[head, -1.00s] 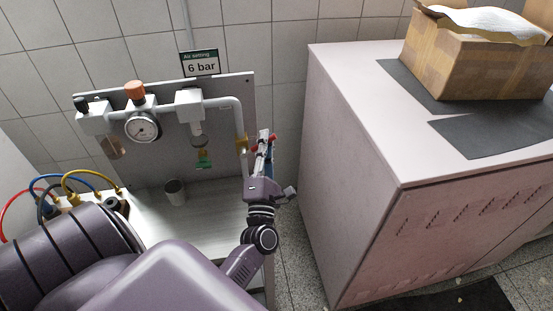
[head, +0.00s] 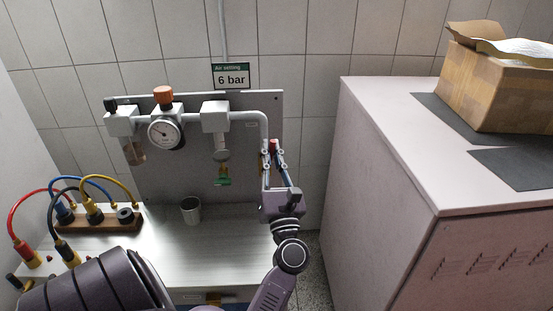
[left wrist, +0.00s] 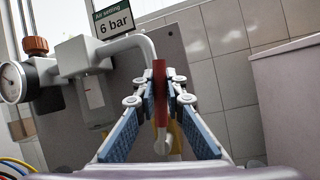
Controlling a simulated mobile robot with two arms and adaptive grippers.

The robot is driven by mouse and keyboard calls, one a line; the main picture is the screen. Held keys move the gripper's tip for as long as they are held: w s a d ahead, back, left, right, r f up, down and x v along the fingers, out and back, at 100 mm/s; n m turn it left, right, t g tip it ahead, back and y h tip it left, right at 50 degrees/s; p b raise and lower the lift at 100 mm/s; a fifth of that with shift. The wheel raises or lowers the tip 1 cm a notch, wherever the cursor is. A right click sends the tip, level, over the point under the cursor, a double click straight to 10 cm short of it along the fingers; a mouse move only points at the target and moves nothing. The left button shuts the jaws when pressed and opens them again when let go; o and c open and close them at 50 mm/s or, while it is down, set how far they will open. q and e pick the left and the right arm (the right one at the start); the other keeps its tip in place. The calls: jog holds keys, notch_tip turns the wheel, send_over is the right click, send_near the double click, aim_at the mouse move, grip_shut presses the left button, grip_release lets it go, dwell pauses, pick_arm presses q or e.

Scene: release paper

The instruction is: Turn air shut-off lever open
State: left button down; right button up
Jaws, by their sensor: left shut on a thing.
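The red air shut-off lever (head: 274,145) is at the right edge of the grey panel (head: 180,170), by the grey pipe's downward run. In the left wrist view the lever (left wrist: 160,80) stands upright in the picture, between the fingertips. My left gripper (head: 272,151) is shut on it; its fingertips (left wrist: 160,86) press on both sides. Blue pads line the fingers. The valve body behind the lever is mostly hidden by the gripper; some yellow shows behind it. My right gripper is not in view.
A round gauge (head: 164,133) and an orange knob (head: 163,95) are at the panel's left. A metal cup (head: 190,209) and a hose block (head: 98,222) with coloured hoses stand on the bench. A large pale cabinet (head: 390,185) closely bounds the right side.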

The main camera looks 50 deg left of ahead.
pick_arm(q)
jog(key=shift+s+a+f+n+g, duration=0.1)
jog(key=shift+s+a+n+g, duration=0.1)
jog(key=shift+n+g, duration=0.3)
jog(key=c, duration=2)
grip_release()
jog(key=shift+o, duration=0.2)
